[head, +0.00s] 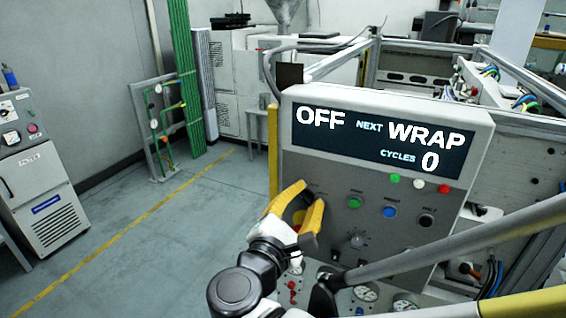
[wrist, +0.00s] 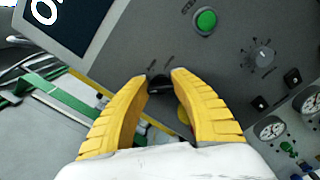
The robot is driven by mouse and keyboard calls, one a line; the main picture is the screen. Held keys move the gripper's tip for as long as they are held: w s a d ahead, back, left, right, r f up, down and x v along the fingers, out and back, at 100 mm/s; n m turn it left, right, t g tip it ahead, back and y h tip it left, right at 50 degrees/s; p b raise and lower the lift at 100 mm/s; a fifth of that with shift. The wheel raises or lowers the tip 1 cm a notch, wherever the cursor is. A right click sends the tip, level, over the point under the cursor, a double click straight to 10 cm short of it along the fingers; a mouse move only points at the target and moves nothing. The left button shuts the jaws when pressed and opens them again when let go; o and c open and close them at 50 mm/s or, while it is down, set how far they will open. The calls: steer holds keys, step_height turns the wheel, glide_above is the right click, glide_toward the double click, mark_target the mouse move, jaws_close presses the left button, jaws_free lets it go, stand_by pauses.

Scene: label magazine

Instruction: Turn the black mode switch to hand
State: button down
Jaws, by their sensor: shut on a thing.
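The black mode switch (wrist: 160,84) is on the grey control panel and shows between my fingertips in the wrist view. My gripper (wrist: 160,76) has its yellow fingers on either side of the switch, shut on it. In the head view my gripper (head: 310,194) reaches the panel's left part, and its fingers largely hide the switch. The small labels around the switch are too blurred to read. The display (head: 385,143) above reads OFF, NEXT WRAP and CYCLES 0.
Right of my gripper are a green button (head: 354,202), a blue button (head: 390,212), a black button (head: 427,220) and a grey knob (head: 356,240). Gauges (head: 366,293) sit below. A grey rail (head: 460,240) crosses in front at the right. The floor at left is clear.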

steer(key=m, duration=0.5)
steer(key=shift+m, duration=0.3)
stand_by(0.4)
steer(key=c, duration=1)
jaws_free()
steer(key=shift+f, duration=0.1)
steer(key=shift+c, duration=0.2)
steer(key=v, duration=1.2)
